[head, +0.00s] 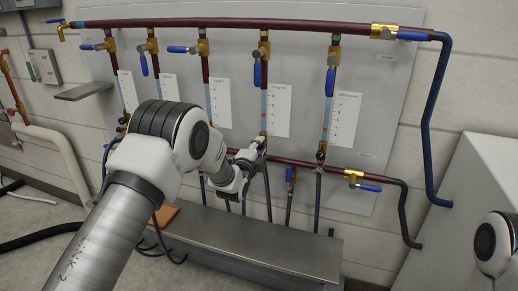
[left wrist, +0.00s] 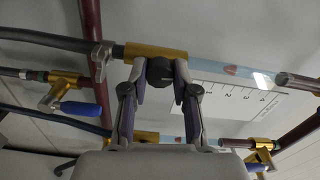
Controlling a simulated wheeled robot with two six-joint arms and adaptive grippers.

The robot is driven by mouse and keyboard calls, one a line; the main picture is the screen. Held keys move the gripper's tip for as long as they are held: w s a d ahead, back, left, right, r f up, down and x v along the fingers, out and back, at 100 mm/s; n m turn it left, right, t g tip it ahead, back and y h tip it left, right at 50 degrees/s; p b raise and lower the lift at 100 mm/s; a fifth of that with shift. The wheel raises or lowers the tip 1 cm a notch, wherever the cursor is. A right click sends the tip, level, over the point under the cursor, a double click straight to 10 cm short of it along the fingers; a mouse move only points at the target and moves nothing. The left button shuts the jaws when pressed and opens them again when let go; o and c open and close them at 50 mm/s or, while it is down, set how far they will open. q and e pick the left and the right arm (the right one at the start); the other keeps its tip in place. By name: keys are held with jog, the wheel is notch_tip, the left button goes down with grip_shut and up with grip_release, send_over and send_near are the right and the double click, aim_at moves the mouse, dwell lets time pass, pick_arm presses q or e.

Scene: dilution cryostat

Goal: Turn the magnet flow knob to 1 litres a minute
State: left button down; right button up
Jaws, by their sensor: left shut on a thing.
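The knob (left wrist: 160,72) is a dark round knob on the brass valve block (left wrist: 140,51) at the foot of a flow tube. My left gripper (left wrist: 160,70) is shut on it, one finger on each side. In the head view my left gripper (head: 254,146) is at the base of the fourth tube from the left, and it hides the knob there. That tube's scale card (head: 277,110) has a label too small to read surely. A red float (left wrist: 230,71) sits in the clear tube beside the printed scale; its exact reading is unclear. My right gripper is out of view.
Similar flow tubes stand on both sides, with blue-handled valves (head: 257,73) above. A dark red pipe (head: 250,23) runs along the panel top. A lower pipe (head: 325,169) passes just right of the gripper. A metal bench (head: 260,245) lies below.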

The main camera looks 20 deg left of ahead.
pick_arm(q)
jog(key=m, duration=0.4)
jog(key=shift+m, duration=0.3)
dwell(0.4)
jog(key=c, duration=0.9)
grip_release()
jog(key=s, duration=1.2)
jog(key=shift+a, duration=0.15)
